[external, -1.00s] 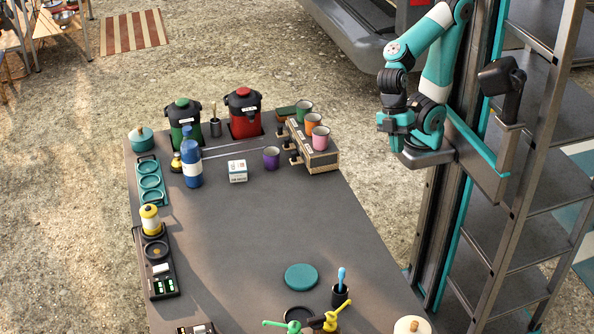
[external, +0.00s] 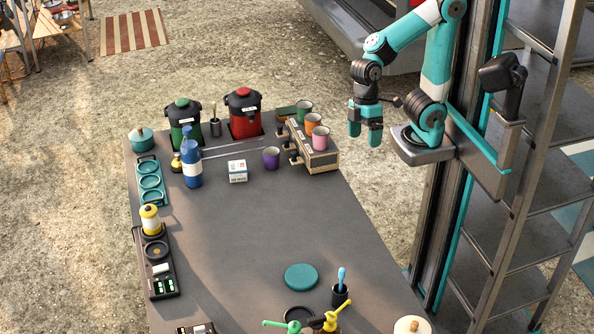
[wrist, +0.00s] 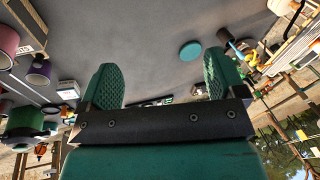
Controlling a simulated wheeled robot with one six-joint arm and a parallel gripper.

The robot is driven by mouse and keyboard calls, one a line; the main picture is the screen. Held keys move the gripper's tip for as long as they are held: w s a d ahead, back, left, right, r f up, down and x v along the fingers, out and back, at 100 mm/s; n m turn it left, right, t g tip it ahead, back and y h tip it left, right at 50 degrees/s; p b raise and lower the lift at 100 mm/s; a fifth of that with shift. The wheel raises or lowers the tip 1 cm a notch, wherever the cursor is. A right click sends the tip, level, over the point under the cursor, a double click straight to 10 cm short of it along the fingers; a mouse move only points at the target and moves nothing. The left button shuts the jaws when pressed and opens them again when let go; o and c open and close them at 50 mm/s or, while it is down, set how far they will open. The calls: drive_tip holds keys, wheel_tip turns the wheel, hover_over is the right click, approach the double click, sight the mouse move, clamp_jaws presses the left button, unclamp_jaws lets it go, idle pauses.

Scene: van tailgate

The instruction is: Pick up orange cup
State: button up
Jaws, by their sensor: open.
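The orange cup (external: 313,121) stands upright on the wooden rack (external: 318,158) at the table's back right edge, between a green cup (external: 304,109) and a pink cup (external: 320,137). My gripper (external: 365,140) is open and empty, pointing down, to the right of the rack and apart from the cups. In the wrist view my gripper (wrist: 163,88) shows its two green fingers spread with nothing between them. I cannot make out the orange cup in the wrist view.
A purple cup (external: 271,158) stands on the table left of the rack. Red (external: 243,112) and green (external: 184,122) dispensers stand at the back. A blue bottle (external: 191,165) and a small white box (external: 237,171) are nearby. The middle of the table is clear.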

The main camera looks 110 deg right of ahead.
drive_tip(key=w+d+r+m+h+p, duration=0.1)
drive_tip(key=w+d+m, duration=0.25)
drive_tip(key=d, duration=0.35)
drive_tip(key=w+d+m+h+p, duration=0.1)
drive_tip(key=w+d+m, duration=0.25)
drive_tip(key=d, duration=0.35)
drive_tip(key=m+h+p, duration=0.1)
drive_tip(key=m+p, duration=0.1)
drive_tip(key=m, duration=0.7)
hover_over(313, 125)
drive_tip(key=d, duration=0.3)
wheel_tip(313, 125, down, 2)
drive_tip(key=shift+g, duration=0.4)
drive_tip(key=f, duration=1)
drive_tip(key=shift+s+a+f+p, duration=0.1)
drive_tip(key=shift+s+f+p, duration=0.1)
drive_tip(key=shift+s+p, duration=0.1)
drive_tip(key=shift+s+a+f+p, duration=0.1)
drive_tip(key=shift+f+p, duration=0.25)
drive_tip(key=shift+f, duration=1.15)
drive_tip(key=shift+s+f+p, duration=0.1)
drive_tip(key=shift+f+p, duration=0.2)
drive_tip(key=shift+f, duration=1.2)
drive_tip(key=c, duration=1)
drive_tip(key=shift+r, duration=0.1)
